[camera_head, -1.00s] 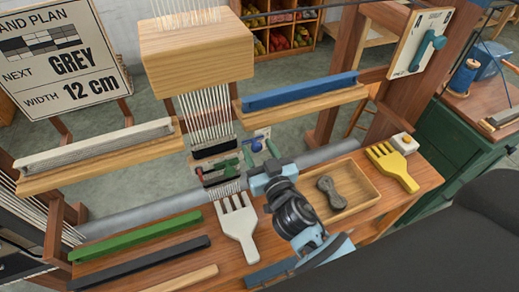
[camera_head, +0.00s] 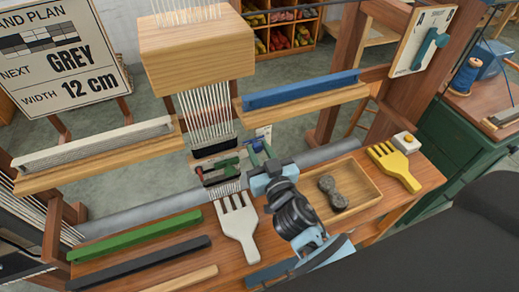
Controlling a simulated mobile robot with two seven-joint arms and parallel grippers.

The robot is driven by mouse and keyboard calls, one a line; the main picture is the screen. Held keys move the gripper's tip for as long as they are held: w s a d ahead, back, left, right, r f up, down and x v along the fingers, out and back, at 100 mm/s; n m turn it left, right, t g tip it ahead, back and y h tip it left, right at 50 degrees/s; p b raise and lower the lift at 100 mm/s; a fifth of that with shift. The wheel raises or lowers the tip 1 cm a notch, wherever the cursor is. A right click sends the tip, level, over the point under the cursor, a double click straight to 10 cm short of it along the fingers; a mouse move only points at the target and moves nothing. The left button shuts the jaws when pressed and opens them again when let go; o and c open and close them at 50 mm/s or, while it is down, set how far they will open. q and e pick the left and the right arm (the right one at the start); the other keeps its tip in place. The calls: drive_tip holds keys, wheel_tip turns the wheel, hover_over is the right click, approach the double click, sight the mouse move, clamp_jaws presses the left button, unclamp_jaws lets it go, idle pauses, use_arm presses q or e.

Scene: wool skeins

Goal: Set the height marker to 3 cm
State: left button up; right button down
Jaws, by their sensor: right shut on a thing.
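A small white plate (camera_head: 264,132) stands behind the bench edge, right of the hanging warp threads. A small blue knob (camera_head: 256,146) sits in front of it, and I take it to be the height marker. My right gripper (camera_head: 262,154) reaches up from the bench front with its dark green fingers closed around the blue knob. The fingers partly hide the knob, and any scale marks are too small to read. My left gripper is out of view.
A red and green fixture (camera_head: 220,172) lies just left of the gripper. A white comb (camera_head: 238,222) and a wooden tray (camera_head: 368,192) with a grey skein (camera_head: 333,192) flank my arm. A yellow comb (camera_head: 395,165) lies at right. A wooden block (camera_head: 197,54) hangs above.

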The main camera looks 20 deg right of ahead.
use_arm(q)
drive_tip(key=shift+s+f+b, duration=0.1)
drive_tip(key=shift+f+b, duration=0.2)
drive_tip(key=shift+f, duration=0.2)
use_arm(e)
drive_tip(key=shift+f, duration=0.65)
drive_tip(key=c, duration=1.2)
unclamp_jaws()
drive_tip(key=shift+o, duration=0.2)
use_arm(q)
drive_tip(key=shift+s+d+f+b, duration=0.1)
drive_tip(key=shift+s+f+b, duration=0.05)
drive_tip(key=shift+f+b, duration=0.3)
use_arm(e)
drive_tip(key=s, duration=0.8)
drive_tip(key=shift+d, duration=0.15)
drive_tip(key=shift+w, duration=0.1)
